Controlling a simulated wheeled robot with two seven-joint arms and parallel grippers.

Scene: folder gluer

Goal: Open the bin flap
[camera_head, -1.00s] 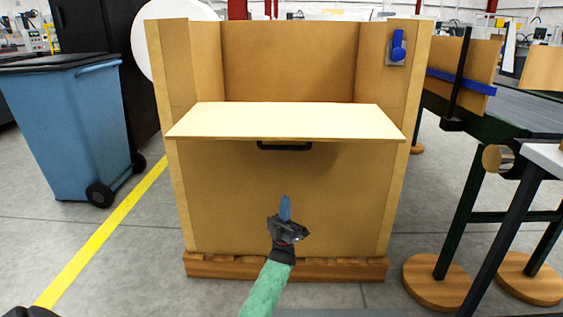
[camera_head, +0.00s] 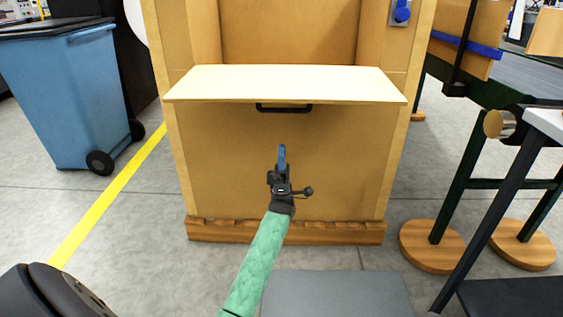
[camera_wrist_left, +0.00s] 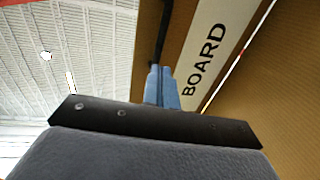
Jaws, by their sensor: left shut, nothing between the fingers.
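The tan board bin (camera_head: 215,160) stands in the middle of the head view on a wooden base. Its pale flap (camera_head: 285,83) juts toward me across the front, looking roughly level. A black handle (camera_head: 284,108) hangs under the flap's front edge. My left gripper (camera_head: 282,155), with blue fingers, is shut and empty; in the picture it is below the handle, apart from it. In the left wrist view the shut blue fingertips (camera_wrist_left: 161,85) point toward a dark bar, probably the handle (camera_wrist_left: 163,35), beside a white strip (camera_wrist_left: 215,45) reading "BOARD". My right gripper does not show.
A blue wheeled bin (camera_head: 70,95) stands at left beyond a yellow floor line (camera_head: 105,200). At right are a conveyor table (camera_head: 520,80) and stands on round wooden feet (camera_head: 432,245). A grey flat surface (camera_head: 335,292) lies low in front. Floor shows either side of the board bin.

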